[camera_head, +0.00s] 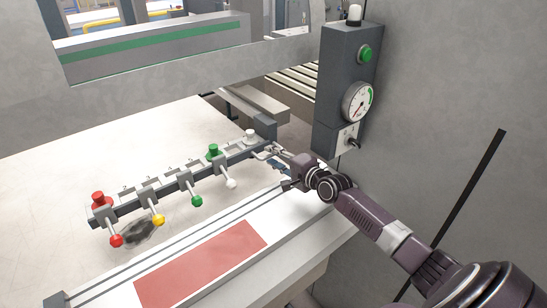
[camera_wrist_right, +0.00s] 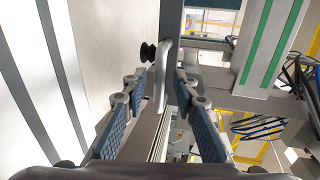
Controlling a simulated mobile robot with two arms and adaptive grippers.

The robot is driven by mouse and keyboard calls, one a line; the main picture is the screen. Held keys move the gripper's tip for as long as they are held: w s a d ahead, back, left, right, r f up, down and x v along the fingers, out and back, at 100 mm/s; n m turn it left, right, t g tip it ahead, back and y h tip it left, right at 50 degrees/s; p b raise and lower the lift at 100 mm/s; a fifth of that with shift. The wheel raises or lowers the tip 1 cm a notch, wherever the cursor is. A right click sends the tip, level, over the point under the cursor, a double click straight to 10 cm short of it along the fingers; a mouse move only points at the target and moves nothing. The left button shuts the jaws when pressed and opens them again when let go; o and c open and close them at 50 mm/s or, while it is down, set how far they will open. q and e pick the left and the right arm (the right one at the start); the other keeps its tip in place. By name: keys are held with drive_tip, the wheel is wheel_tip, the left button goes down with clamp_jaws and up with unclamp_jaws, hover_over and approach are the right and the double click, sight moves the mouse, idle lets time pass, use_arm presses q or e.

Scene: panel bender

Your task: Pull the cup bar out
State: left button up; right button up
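The cup bar (camera_head: 172,186) is a long dark rail with clamps, coloured knobs and ball-ended levers, lying above the pale table. At its right end, near a dark end block (camera_head: 265,127), my right gripper (camera_head: 279,160) reaches in from the right. In the right wrist view, a light grey bar handle (camera_wrist_right: 163,75) stands between the two blue-padded fingers of my right gripper (camera_wrist_right: 162,92). The fingers are apart, with gaps visible on both sides of the handle. A dark suction cup (camera_wrist_right: 148,52) shows beyond the left finger. My left gripper is not in view.
A grey control box (camera_head: 345,85) with a green button and a gauge hangs on the wall behind my right gripper. A rail ledge with a red panel (camera_head: 202,264) runs along the front. Pale table surface (camera_head: 50,190) lies open at left.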

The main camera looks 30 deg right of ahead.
clamp_jaws()
drive_tip(key=shift+f, duration=0.15)
idle(0.4)
